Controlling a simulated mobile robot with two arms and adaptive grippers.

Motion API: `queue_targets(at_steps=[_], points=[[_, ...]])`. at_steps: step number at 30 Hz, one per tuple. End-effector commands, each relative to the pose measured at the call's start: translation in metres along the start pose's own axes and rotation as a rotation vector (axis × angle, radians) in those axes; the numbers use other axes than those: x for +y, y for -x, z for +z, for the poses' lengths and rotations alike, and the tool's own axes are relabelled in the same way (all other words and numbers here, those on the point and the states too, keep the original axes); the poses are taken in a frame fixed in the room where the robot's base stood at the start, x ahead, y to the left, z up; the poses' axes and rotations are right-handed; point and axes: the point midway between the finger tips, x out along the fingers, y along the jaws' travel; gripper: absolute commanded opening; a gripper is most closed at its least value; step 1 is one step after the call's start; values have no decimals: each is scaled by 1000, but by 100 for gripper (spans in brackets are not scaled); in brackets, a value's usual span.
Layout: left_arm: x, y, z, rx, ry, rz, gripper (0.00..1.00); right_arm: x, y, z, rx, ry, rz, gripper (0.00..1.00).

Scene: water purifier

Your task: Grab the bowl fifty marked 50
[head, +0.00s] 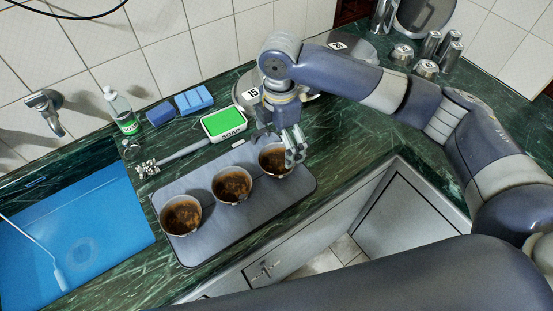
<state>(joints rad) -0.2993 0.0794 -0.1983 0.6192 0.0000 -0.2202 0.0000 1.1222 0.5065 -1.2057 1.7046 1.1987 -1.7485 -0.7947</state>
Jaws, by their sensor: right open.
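Three white bowls with brown contents stand in a diagonal row on a grey tray (240,225): a left bowl (181,216), a middle bowl (232,186) and a right bowl (271,162). I cannot read a 50 on any of them. My right gripper (293,150) points down at the right bowl, with its open fingers at that bowl's right rim and covering part of it. I cannot tell whether they touch it. My left gripper is not in view.
A blue sink (75,240) lies at left under a tap (47,108). A soap bottle (121,112), blue sponges (193,100) and a green soap box (224,123) stand behind the tray. Metal canisters (430,45) stand at back right. A label reading 15 (252,93) shows behind my wrist.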

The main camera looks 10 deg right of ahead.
Motion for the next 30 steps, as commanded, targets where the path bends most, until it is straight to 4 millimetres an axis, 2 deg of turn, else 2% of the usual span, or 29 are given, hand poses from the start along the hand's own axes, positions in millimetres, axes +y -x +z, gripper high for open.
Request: queue_targets(at_steps=[3,11,18,22,28,29,30], points=[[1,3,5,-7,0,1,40,0,-19,0,1,-2,-2,100],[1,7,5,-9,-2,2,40,1,-40,-1,1,-2,0,100],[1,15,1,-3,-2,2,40,2,-75,-2,0,-1,0,100],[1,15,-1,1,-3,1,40,2,-84,-2,0,-1,2,100],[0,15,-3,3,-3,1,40,3,-84,-2,0,-1,3,100],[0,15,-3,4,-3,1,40,3,-84,-2,0,-1,3,95],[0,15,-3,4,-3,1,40,3,-84,-2,0,-1,3,86]])
